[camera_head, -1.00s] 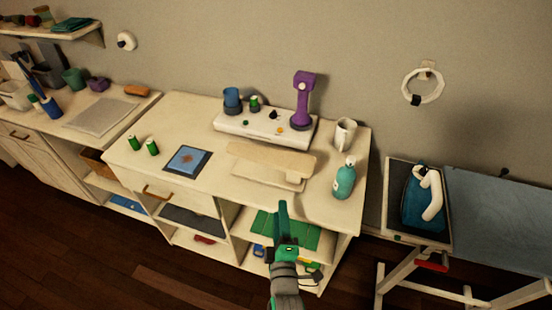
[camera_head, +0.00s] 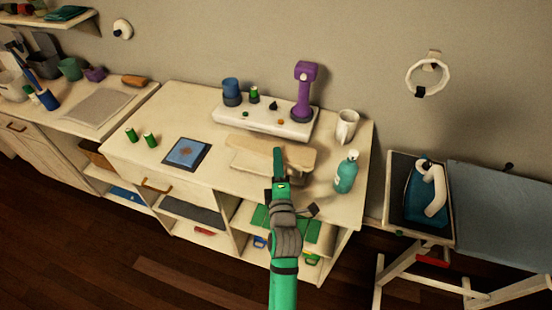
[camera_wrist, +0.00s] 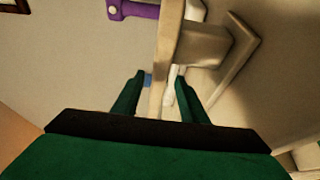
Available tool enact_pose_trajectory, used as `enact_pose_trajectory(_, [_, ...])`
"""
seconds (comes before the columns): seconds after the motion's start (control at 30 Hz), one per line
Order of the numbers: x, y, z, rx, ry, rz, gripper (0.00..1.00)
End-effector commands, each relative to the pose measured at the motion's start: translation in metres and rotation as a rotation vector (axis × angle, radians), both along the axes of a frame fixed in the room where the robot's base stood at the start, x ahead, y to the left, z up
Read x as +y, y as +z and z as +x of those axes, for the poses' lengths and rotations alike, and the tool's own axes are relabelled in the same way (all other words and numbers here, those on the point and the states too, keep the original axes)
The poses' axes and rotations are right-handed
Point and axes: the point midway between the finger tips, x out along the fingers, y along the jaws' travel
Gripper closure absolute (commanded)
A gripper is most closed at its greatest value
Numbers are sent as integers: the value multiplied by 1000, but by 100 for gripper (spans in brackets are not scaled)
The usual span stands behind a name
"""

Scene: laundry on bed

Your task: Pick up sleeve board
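The sleeve board (camera_head: 245,144) is a cream wooden board raised on a short post over a flat base, standing on the cream worktop. In the wrist view, the sleeve board (camera_wrist: 187,35) appears nearly edge-on, with its post and base to the right. My gripper (camera_head: 279,154) is at the front edge of the board in the head view and overlaps its right part. In the wrist view my gripper (camera_wrist: 157,92) has its green fingers apart, with the board's edge showing between them. I see no clear contact. My gripper hides part of the base in the head view.
A white stand (camera_head: 262,121) with a purple device (camera_head: 304,92) is behind the board. A teal bottle (camera_head: 346,173) and a white mug (camera_head: 347,125) are to the right. A blue pad (camera_head: 187,152) lies left. An iron (camera_head: 428,192) rests on a separate stand farther right.

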Motion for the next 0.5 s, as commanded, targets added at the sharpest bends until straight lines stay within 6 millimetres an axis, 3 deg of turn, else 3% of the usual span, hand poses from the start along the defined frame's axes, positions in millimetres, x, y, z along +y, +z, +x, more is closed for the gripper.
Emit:
enact_pose_trajectory(0.3, [2,2,40,-1,-1,0,61])
enact_pose_trajectory(0.5, [6,1,45,1,4,1,61])
